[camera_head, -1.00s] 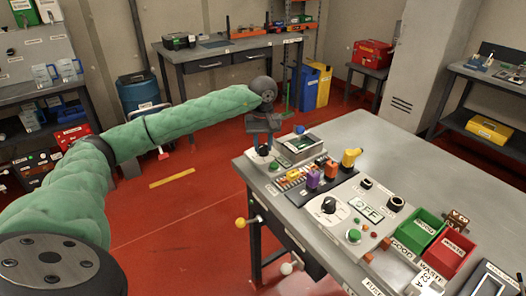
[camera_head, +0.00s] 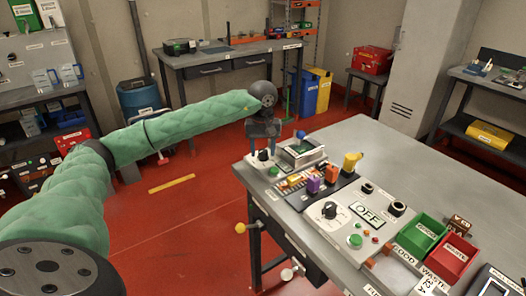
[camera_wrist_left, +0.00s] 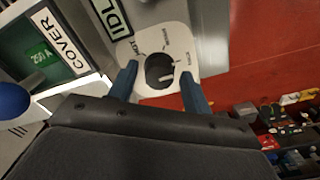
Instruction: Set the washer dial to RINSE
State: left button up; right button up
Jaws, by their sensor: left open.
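The dial in the left wrist view is a round black knob (camera_wrist_left: 160,70) on a white plate with small labels, partly unreadable. A sign reading "IDL", cut off by the frame edge, stands beside it. My left gripper (camera_wrist_left: 159,74) is open, with one blue finger on each side of the knob; I cannot tell whether they touch it. In the head view the left gripper (camera_head: 263,148) points down over the bench's far left corner, at a white dial plate (camera_head: 262,160). A second black dial (camera_head: 329,210) sits nearer, beside an "OFF" sign (camera_head: 367,213). My right gripper is not in view.
Coloured blocks (camera_head: 313,184), a green bin (camera_head: 421,233) and a red bin (camera_head: 453,257) stand further along the bench (camera_head: 370,145).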

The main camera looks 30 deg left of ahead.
aim_at(263, 151)
pick_arm(q)
jog(key=shift+r, duration=0.1)
jog(key=shift+r+p, duration=0.35)
jog(key=shift+r, duration=1.35)
